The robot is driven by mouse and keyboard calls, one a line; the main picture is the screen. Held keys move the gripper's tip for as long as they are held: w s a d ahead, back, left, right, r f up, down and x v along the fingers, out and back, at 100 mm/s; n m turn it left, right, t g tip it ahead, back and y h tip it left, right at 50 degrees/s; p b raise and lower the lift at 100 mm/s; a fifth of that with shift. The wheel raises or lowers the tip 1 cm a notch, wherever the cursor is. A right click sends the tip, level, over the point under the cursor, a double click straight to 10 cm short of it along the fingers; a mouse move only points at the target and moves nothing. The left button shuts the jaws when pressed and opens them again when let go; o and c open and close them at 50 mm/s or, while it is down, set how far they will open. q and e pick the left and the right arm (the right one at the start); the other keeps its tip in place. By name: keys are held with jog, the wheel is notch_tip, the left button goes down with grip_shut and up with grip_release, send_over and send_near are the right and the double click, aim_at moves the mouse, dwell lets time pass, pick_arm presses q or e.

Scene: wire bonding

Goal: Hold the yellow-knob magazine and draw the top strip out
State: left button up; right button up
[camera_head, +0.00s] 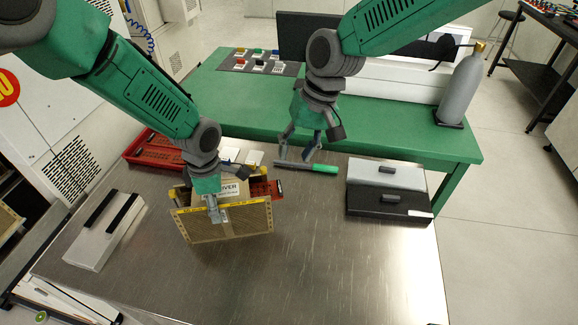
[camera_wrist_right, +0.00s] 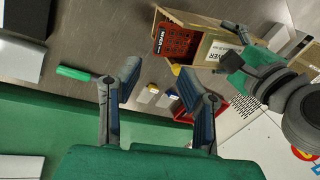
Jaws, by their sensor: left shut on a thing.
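The magazine (camera_head: 245,222) is a tan box with perforated walls and a white label, standing on the steel table in the head view. Its open end shows in the right wrist view, with a red perforated piece (camera_wrist_right: 178,42) inside. A small yellow knob (camera_wrist_right: 176,69) shows at its edge there. My left gripper (camera_head: 214,214) is shut on the magazine's near wall from above. My right gripper (camera_head: 304,150) is open and empty, above the table's far edge, to the right of the magazine and apart from it. Single strips inside the magazine cannot be told apart.
A green-handled tool (camera_head: 322,168) lies beneath my right gripper. A red crate (camera_head: 150,150) stands behind the magazine. Grey and black cases (camera_head: 388,205) are at right, a pale case (camera_head: 98,240) at left. The front of the table is clear.

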aim_at(280, 186)
jog(key=shift+d+r, duration=0.25)
jog(key=shift+r, duration=0.4)
jog(key=o, duration=0.3)
jog(key=shift+o, duration=0.2)
jog(key=a+f+n+h, duration=0.1)
jog(key=n, duration=0.5)
jog(key=a+f+n+h, duration=0.1)
jog(key=n, duration=0.5)
jog(key=a+f+n+h, duration=0.1)
jog(key=a+n, duration=0.1)
jog(key=n, duration=0.3)
jog(key=shift+f+n, duration=0.2)
jog(key=shift+n, duration=0.2)
jog(key=shift+w+f, duration=0.1)
jog(key=shift+f, duration=3.85)
